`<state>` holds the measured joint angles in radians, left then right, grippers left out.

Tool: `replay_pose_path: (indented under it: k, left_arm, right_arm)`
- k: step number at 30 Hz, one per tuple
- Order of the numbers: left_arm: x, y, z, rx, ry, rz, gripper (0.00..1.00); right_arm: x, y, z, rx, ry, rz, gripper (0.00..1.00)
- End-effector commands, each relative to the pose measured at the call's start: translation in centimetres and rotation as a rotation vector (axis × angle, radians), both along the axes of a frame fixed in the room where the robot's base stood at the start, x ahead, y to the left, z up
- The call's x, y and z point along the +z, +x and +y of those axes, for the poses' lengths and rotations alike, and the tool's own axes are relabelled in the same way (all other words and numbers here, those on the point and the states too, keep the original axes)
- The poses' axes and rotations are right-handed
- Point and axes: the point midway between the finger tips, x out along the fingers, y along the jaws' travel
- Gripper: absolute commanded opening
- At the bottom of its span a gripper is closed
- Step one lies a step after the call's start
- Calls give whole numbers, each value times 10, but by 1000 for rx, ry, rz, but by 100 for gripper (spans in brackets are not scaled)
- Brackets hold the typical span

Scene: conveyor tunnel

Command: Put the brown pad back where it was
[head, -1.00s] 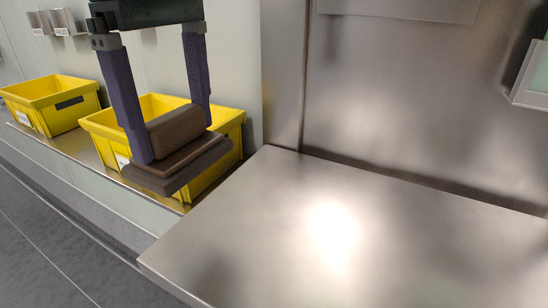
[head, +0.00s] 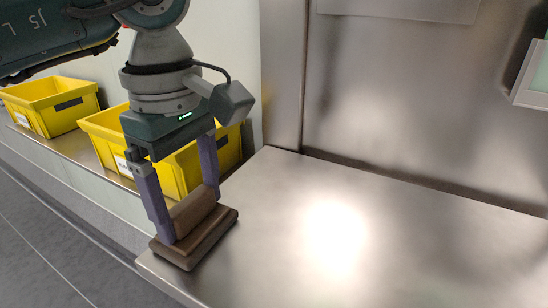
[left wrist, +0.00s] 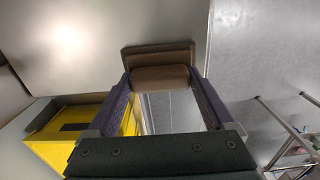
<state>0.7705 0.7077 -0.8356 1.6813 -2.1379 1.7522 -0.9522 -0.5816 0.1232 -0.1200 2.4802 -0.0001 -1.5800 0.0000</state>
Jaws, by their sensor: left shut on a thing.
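The brown pad (head: 204,237) has a flat base and a raised block handle on top. My left gripper (head: 190,220) is shut on its handle, one purple finger at each end. The pad is at the left front corner of the steel table (head: 290,215), on it or just above it; I cannot tell if it touches. In the left wrist view the pad (left wrist: 160,55) shows beyond the fingers (left wrist: 160,85), near the table's edge. My right gripper is not in view.
Two yellow bins, one at the far left (head: 52,98) and one behind my left gripper (head: 228,152), stand on a ledge left of the table. A steel wall (head: 420,120) rises behind the table. Most of the table top is clear.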

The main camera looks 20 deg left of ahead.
Motion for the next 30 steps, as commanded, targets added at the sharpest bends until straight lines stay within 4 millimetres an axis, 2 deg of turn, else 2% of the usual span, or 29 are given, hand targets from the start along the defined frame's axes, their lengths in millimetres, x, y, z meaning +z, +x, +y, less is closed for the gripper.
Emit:
replay_pose_path:
  k: [2, 3, 6, 13, 17, 30]
  left_arm:
    - [-4, 0, 0, 0, 0, 0, 34]
    - [-2, 0, 0, 0, 0, 0, 91]
    - [-2, 0, 0, 0, 0, 0, 100]
    - [-1, 0, 0, 0, 0, 0, 100]
    - [9, 1, 0, 0, 0, -3, 100]
    - [101, 1, 0, 1, 0, -6, 100]
  right_arm:
    - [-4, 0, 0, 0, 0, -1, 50]
    - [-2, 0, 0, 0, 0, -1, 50]
    - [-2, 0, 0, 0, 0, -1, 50]
    - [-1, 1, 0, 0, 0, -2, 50]
    - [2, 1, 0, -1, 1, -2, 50]
    - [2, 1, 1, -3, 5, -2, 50]
